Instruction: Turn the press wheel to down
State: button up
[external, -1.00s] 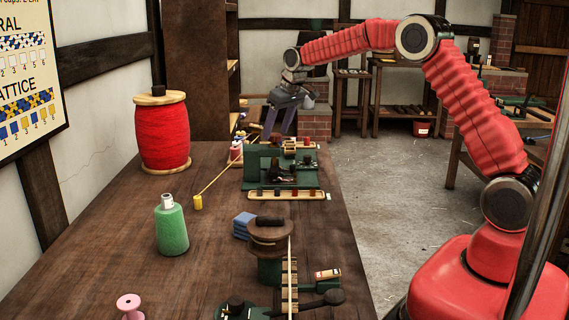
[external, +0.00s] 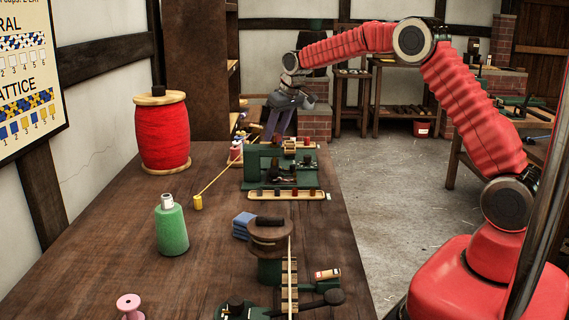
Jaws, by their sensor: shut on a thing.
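My gripper (external: 277,136) is at the far end of the bench, its two purplish fingers pointing down behind the green machine (external: 262,180). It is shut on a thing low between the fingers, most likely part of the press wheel. The fingertips and the thing held are small and partly hidden in the external view. I cannot make out the wheel's rim or which way it is turned.
On the bench (external: 110,235) stand a large red spool (external: 162,132), a green bottle-shaped cone (external: 171,228) and a pink spool (external: 130,306). A brown round-topped device (external: 270,232) stands in front of the green machine. The floor to the right is open.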

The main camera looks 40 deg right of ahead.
jog(key=shift+m, duration=0.5)
jog(key=shift+c, duration=0.3)
jog(key=m+h, duration=0.1)
jog(key=m, duration=0.1)
jog(key=m+h, duration=0.1)
jog(key=m, duration=0.1)
jog(key=shift+w+a, duration=0.1)
jog(key=shift+a, duration=0.1)
jog(key=m+h, duration=0.1)
jog(key=m, duration=0.1)
jog(key=m+g, duration=0.1)
jog(key=m, duration=0.2)
jog(key=shift+w+a+m+g+h, duration=0.1)
jog(key=shift+m+g+h, duration=0.2)
jog(key=shift+h, duration=0.1)
jog(key=o, duration=1.1)
jog(key=shift+c, duration=0.2)
jog(key=shift+r, duration=0.1)
